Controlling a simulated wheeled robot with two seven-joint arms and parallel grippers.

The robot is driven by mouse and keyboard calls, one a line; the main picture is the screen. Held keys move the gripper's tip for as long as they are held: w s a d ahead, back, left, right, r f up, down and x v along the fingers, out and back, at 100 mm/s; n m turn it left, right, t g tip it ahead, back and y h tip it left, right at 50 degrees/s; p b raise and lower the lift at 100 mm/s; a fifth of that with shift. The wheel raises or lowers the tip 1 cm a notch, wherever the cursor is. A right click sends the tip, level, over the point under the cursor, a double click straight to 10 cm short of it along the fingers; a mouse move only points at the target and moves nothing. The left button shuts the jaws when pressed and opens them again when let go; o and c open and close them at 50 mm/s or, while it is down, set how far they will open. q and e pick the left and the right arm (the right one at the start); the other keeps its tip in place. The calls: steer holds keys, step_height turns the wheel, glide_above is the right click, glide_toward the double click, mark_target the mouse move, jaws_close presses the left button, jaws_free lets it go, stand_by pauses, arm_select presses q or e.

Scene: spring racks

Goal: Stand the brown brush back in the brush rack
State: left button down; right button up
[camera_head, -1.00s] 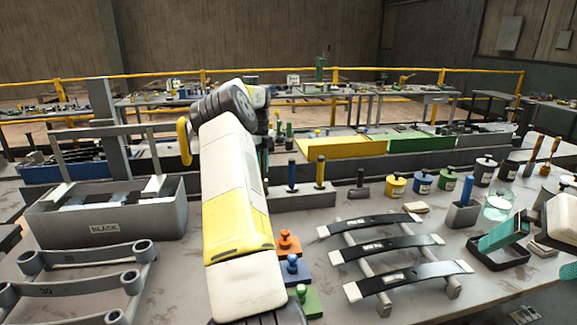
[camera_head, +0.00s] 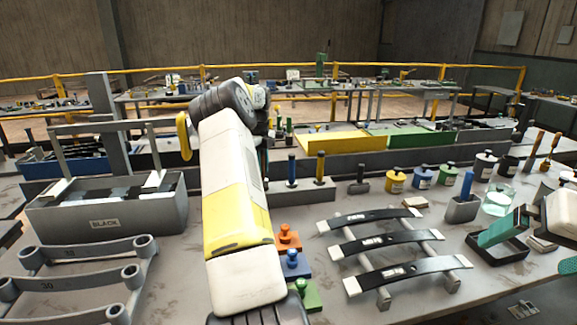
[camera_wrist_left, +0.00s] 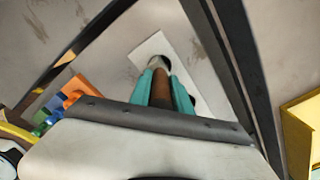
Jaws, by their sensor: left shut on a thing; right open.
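My left gripper (camera_wrist_left: 163,90) is shut on the brown brush (camera_wrist_left: 161,88), held by its handle in the left wrist view. A pale tip shows beyond the fingers, over a light rectangular surface (camera_wrist_left: 183,62). I cannot tell whether they touch. In the head view my own arm hides most of this gripper and the brush. The grey brush rack (camera_head: 316,190) stands just right of that arm, with a blue-handled brush (camera_head: 292,170) and a yellow-handled brush (camera_head: 320,167) upright in it. Its left end is hidden. My right gripper (camera_head: 503,228) is open at the right.
Orange (camera_head: 288,238), blue (camera_head: 295,263) and green (camera_head: 308,295) blocks sit close to my left arm. A rack of black curved springs (camera_head: 385,243) lies to their right. A grey bin (camera_head: 105,222) stands at left. A long grey wall runs behind the brush rack.

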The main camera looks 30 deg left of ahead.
arm_select(q)
steer(key=shift+f, duration=1.3)
steer(key=c, duration=0.6)
jaws_free()
steer(key=shift+c, duration=0.2)
steer(key=shift+r, duration=0.1)
steer(key=shift+r, duration=3.4)
